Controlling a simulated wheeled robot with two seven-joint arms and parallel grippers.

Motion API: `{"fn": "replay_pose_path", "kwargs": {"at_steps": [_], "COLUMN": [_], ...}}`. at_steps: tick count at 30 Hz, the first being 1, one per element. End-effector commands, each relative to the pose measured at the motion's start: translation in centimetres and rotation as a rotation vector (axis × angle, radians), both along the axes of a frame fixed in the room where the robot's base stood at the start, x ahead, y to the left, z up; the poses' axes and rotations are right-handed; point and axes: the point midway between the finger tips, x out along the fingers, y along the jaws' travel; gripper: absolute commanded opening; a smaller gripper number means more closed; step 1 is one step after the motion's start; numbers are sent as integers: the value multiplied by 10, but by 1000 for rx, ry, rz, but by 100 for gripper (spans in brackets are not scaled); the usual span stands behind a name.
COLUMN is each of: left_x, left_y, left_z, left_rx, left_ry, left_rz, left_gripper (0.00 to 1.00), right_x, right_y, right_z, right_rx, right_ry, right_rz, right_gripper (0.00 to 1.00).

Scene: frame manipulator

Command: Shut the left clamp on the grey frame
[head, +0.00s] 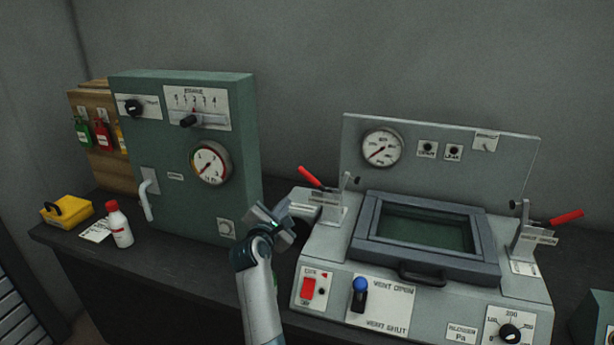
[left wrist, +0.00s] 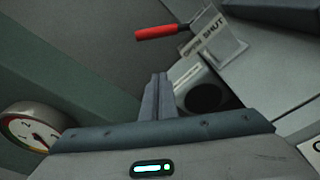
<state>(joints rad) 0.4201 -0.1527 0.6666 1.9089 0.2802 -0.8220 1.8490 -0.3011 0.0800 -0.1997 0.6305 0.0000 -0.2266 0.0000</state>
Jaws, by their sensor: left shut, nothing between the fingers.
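The grey frame (head: 484,265) lies flat on the machine's top around a dark green pane, with a black handle at its front. The left clamp (head: 331,212) stands at the frame's left edge. Its red handle (head: 311,177) tilts up and left, away from the frame. In the left wrist view the red handle (left wrist: 168,32) and an OPEN/SHUT label (left wrist: 207,38) show beyond the fingers. My left gripper (head: 284,212) is shut and empty, left of the clamp and apart from it; its fingers also show in the wrist view (left wrist: 158,92). My right gripper is not in view.
A right clamp (head: 525,240) with a red handle stands right of the frame. A green cabinet (head: 185,150) with a gauge stands close left of my left gripper. A vent lever (head: 360,293) with a blue knob and a red switch (head: 308,288) are on the machine's front.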

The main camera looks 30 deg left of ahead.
Motion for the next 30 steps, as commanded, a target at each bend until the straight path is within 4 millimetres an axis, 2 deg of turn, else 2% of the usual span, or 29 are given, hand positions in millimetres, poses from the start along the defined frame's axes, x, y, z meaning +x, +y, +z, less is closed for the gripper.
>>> {"fn": "replay_pose_path", "kwargs": {"at_steps": [17,23,30], "left_x": [4,17,46], "left_y": [3,8,17], "left_z": [4,3,0], "left_rx": [-21,-21,-20], "left_ry": [-14,-14,-12], "left_rz": [7,6,6], "left_gripper": [0,0,0], "right_x": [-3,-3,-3], "right_y": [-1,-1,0], "right_z": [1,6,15], "right_rx": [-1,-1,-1], "right_ry": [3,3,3], "right_rz": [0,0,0], "right_gripper": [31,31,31]}}
